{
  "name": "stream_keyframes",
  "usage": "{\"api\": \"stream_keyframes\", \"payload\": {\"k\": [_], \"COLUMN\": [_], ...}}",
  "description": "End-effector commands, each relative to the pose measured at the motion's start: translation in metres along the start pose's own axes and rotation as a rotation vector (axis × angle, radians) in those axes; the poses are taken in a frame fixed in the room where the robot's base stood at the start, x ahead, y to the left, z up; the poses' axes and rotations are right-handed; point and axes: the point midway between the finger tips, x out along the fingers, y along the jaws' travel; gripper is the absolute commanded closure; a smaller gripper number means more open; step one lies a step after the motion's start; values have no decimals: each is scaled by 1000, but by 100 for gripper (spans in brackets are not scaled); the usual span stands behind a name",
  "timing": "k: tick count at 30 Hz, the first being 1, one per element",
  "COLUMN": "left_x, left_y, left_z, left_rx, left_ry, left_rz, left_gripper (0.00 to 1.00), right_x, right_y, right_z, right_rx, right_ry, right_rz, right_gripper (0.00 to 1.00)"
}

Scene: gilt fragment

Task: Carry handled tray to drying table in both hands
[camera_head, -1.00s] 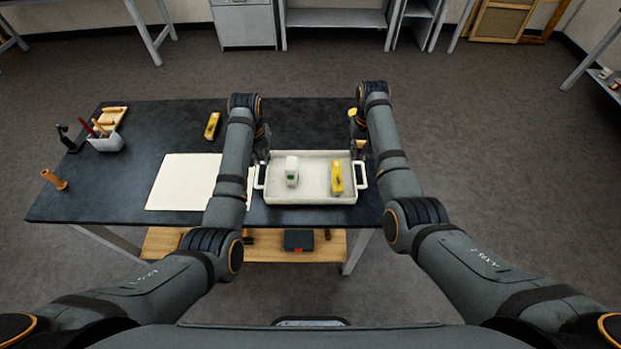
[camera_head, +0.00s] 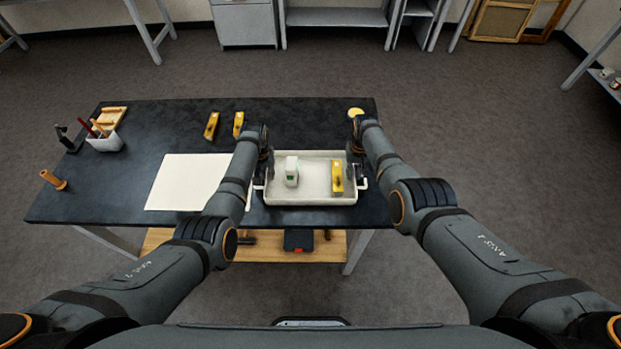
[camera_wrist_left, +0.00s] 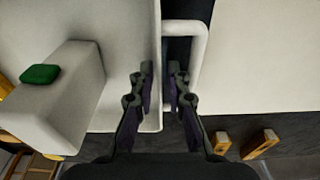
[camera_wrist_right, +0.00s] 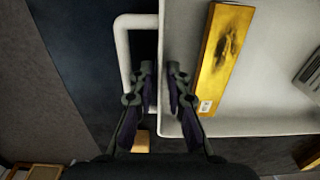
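The white handled tray (camera_head: 310,200) rests on the dark workbench (camera_head: 130,150), with a white block with a green patch (camera_head: 291,171) and a yellow bar (camera_head: 337,178) in it. My left gripper (camera_wrist_left: 162,80) is open at its left end. Its fingers stand either side of the tray wall, with the left handle (camera_wrist_left: 201,55) beside them. My right gripper (camera_wrist_right: 159,80) is open at the right end, its fingers either side of that wall, beside the right handle (camera_wrist_right: 122,50). Contact cannot be told. I cannot tell which table is the drying table.
A pale sheet (camera_head: 185,182) lies left of the tray. Yellow blocks (camera_head: 212,125) and a round yellow thing (camera_head: 355,112) lie near the back edge. A tool cup (camera_head: 104,142) stands far left. Clear floor (camera_head: 500,140) lies right of the bench.

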Motion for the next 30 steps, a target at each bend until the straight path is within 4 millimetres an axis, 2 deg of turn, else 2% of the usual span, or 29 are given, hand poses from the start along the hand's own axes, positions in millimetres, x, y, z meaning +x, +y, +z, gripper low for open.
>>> {"api": "stream_keyframes", "payload": {"k": [8, 11, 24, 30], "left_x": [0, 0, 0, -7], "left_y": [0, 0, 0, 0], "left_z": [0, 0, 0, -1], "left_rx": [0, 0, 0, 0], "left_ry": [0, 0, 0, 1], "left_rz": [0, 0, 0, 0], "left_gripper": [86, 100, 100, 100], "right_x": [0, 0, 0, -7], "right_y": [0, 0, 0, 0], "right_z": [0, 0, 0, 0], "right_rx": [0, 0, 0, 0], "right_ry": [0, 0, 0, 1], "right_rz": [0, 0, 0, 0], "right_gripper": [86, 100, 100, 100]}}
